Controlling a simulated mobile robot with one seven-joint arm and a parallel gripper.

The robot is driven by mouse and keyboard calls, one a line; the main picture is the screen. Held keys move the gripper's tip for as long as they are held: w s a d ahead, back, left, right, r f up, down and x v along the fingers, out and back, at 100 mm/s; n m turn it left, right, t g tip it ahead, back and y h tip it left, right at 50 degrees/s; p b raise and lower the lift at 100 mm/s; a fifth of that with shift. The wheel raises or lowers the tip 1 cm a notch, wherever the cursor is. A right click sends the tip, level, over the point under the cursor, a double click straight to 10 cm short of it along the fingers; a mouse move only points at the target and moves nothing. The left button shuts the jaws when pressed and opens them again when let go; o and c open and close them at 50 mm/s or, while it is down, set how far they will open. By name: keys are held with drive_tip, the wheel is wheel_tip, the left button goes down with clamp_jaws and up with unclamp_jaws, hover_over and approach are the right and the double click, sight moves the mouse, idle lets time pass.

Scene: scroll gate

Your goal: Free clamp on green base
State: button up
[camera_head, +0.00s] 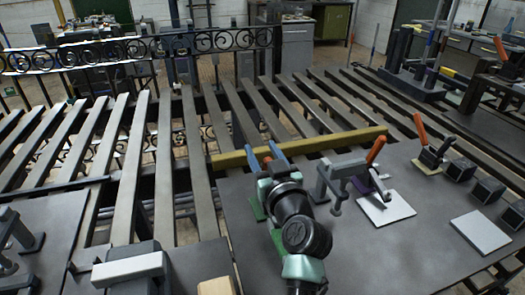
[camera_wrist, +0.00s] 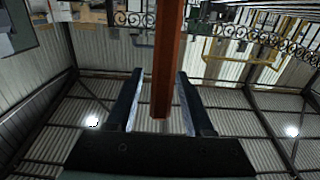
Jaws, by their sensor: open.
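My gripper (camera_head: 267,158) is over the green base (camera_head: 257,208) at the table's front middle. My arm hides most of the clamp there; only green edges show around it. In the wrist view, an orange-red clamp handle (camera_wrist: 164,60) comes down between the two fingers of my gripper (camera_wrist: 160,76). The fingers are open, with a gap on both sides of the handle. The handle's end is near the palm. The clamp's jaw and its contact with the workpiece are hidden.
A yellow bar (camera_head: 310,146) crosses behind my gripper. Another orange-handled clamp (camera_head: 420,128) is on a yellow base (camera_head: 427,165). Dark blocks (camera_head: 488,190) stand right. Slats lie behind.

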clamp_jaws()
idle(1.4)
